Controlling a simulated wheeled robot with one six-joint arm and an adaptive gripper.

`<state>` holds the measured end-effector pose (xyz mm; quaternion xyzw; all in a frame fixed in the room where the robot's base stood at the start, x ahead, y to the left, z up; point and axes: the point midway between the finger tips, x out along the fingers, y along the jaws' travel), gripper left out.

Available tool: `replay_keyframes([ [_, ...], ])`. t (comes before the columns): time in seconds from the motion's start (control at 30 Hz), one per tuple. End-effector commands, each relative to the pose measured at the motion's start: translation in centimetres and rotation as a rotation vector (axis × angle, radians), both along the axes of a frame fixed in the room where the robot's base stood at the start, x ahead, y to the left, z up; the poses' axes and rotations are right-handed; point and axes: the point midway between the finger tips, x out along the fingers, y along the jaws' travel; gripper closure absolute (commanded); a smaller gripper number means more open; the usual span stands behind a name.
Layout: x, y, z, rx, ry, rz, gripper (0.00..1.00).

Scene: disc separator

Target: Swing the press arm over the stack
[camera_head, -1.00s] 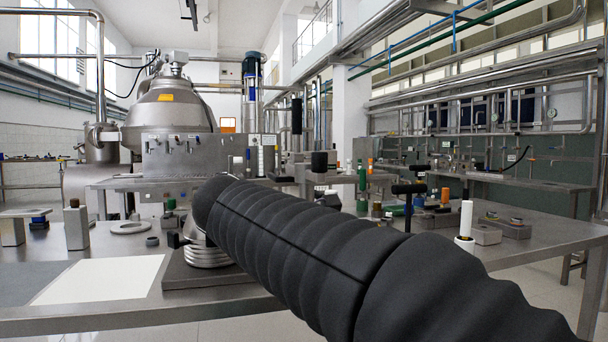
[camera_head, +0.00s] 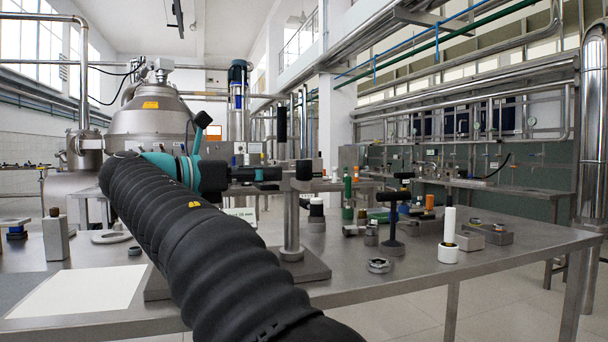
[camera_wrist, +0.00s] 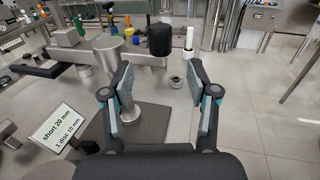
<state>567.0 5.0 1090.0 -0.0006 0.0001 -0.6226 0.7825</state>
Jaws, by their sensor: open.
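The press arm is a grey bar (camera_wrist: 128,57) on an upright post (camera_head: 291,220), with a black knob (camera_wrist: 160,39) at its outer end. The post stands on a dark base plate (camera_head: 312,268). My gripper (camera_wrist: 161,64) is open and empty, its two fingers apart. In the wrist view the knob appears between and beyond the fingertips; I cannot tell how far. The disc stack is hidden behind my arm in the head view and not visible in the wrist view.
A sign (camera_wrist: 60,130) reads short 20 mm, 1 disc 10 mm. A black T-handled tool (camera_head: 393,215), a white cylinder (camera_head: 449,224) and a metal ring (camera_head: 379,265) stand on the steel table (camera_head: 440,285) to the right. A white sheet (camera_head: 80,290) lies at left.

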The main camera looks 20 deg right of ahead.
Motion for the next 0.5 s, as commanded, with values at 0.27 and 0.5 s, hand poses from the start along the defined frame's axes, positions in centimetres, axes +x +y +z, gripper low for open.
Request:
replay_keyframes([
  [0.27,1.1,-5.2,-0.1,0.000,-0.001,-0.003,0.41],
  [0.5,1.9,-8.2,-0.1,0.001,-0.001,0.000,0.41],
])
